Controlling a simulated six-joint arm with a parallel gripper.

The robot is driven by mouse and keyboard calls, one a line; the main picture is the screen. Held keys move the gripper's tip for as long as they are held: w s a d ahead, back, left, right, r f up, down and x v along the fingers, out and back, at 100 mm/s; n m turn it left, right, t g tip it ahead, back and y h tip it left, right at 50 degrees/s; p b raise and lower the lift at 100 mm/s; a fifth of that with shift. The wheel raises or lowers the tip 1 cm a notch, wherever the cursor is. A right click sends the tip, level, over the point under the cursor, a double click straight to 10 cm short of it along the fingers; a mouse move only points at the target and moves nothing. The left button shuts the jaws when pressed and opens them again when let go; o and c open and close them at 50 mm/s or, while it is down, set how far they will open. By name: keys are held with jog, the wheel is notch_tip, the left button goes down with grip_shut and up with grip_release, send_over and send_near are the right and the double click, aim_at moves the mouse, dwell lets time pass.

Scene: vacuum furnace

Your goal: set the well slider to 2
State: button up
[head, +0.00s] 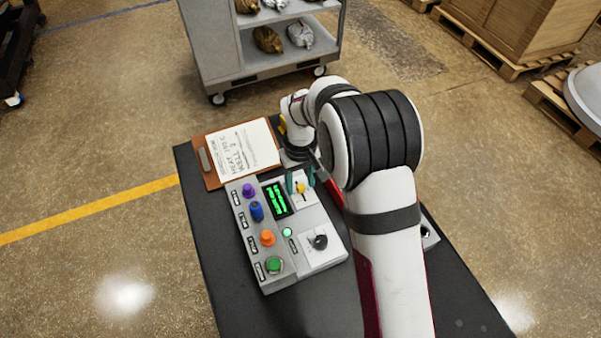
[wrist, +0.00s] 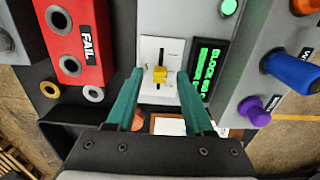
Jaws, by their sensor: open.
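The well slider is a yellow knob (head: 300,188) on a white plate with a dark vertical slot, at the back right of the grey control panel (head: 285,270). In the wrist view the yellow knob (wrist: 159,74) sits partway along its slot; I cannot read any scale marks. My gripper (wrist: 158,82) has two teal fingers, open, one on each side of the knob with gaps. In the head view my gripper (head: 300,182) is over the slider, partly hidden by my arm. A green display (head: 277,198) is beside the slider; its text is hard to read.
Purple (head: 248,190), blue (head: 257,211), orange (head: 267,238) and green (head: 274,265) controls line the panel's left side. A black knob (head: 320,241) is at front right. A clipboard (head: 207,160) lies behind. A red FAIL box (wrist: 78,40) stands close beside the panel.

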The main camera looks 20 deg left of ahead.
aim_at(301, 186)
notch_tip(301, 186, up, 16)
jog(key=shift+f, duration=0.2)
jog(key=s+d+r+m, duration=0.4)
jog(key=d, duration=0.6)
jog(key=s+d+f+m+y, duration=0.1)
jog(key=s+d+m, duration=0.4)
jog(key=s, duration=0.5)
jog(key=s+d+f+m, duration=0.2)
jog(key=s+d+m, duration=0.3)
jog(key=s, duration=0.5)
jog(key=d, duration=0.2)
jog(key=shift+d+m+y, duration=0.3)
jog(key=shift+y, duration=0.1)
jog(key=shift+f, duration=0.1)
